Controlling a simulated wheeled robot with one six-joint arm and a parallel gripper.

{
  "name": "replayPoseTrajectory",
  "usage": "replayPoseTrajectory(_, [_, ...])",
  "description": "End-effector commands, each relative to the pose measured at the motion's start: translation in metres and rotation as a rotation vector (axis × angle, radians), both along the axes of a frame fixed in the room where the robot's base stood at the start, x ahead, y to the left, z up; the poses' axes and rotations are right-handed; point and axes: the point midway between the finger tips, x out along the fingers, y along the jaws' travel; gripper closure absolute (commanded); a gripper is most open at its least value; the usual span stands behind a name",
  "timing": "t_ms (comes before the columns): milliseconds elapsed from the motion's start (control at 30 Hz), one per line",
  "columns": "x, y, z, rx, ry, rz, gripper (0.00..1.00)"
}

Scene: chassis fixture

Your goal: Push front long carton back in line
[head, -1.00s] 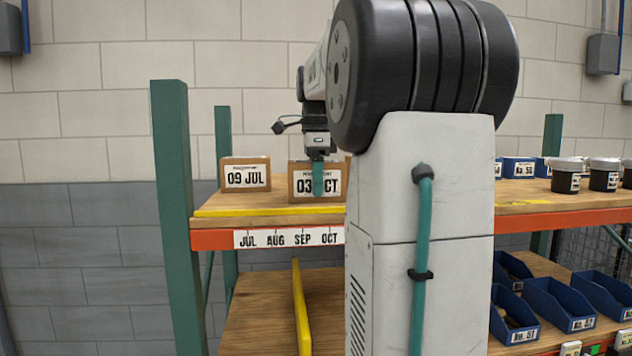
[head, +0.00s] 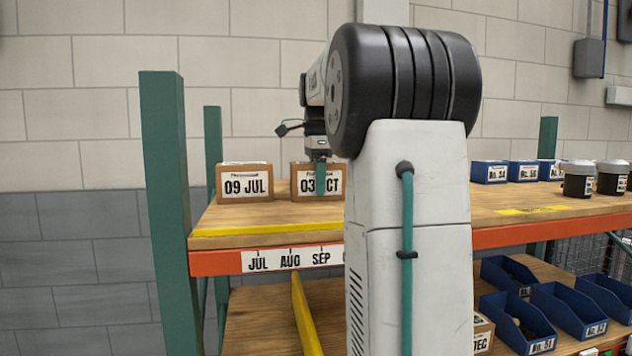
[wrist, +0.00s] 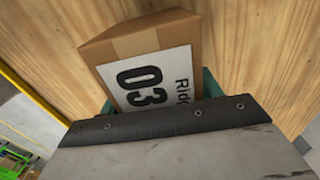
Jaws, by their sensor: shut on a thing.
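The brown carton labelled 03 OCT (head: 300,185) stands upright on the upper wooden shelf. My gripper (head: 320,178) is over it from above, with a teal finger down across the middle of its label. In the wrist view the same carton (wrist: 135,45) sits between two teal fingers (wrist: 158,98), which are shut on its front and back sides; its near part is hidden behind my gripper. A second carton, 09 JUL (head: 244,184), stands to its left with a gap between. Their label faces look about level.
A yellow strip (head: 240,231) runs along the shelf's front edge, above an orange beam with a month strip (head: 291,259). A green post (head: 166,200) stands at left. My arm hides the shelf's middle.

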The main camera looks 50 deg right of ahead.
Motion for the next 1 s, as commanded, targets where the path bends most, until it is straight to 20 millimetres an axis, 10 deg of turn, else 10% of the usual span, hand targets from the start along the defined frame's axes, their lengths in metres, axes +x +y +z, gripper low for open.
replayPoseTrajectory(467, [0.009,0.009,0.0,-0.001,-0.001,0.023,0.76])
replayPoseTrajectory(500, [0.009,0.009,0.0,0.0,0.0,0.023,0.25])
replayPoseTrajectory(567, [0.009,0.009,0.0,0.0,0.0,0.023,0.11])
replayPoseTrajectory(1000, [0.008,0.007,0.016,-0.001,-0.001,0.02,0.11])
